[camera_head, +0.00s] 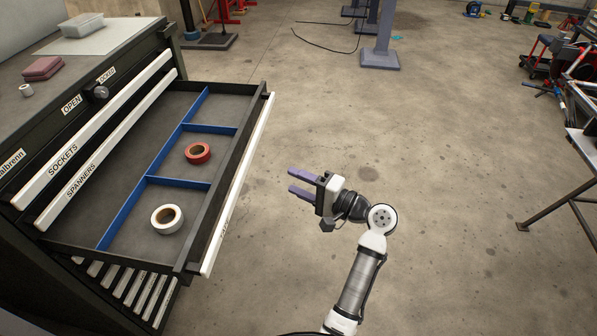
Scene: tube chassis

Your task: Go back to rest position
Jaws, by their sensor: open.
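My gripper (291,182) is open and empty, with its two purple fingers apart and pointing left. It hangs over the concrete floor just right of the open drawer (240,180), clear of the drawer's white front edge. My arm reaches up from the bottom of the view, bent at the elbow. In the drawer, a red tape roll (198,153) lies in the middle compartment on the right side. A white tape roll (167,219) lies in the near compartment. Blue dividers (125,215) separate the compartments.
A metal table (585,150) is at the right edge. A lift post foot (380,59) stands at the back. Floor between is free.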

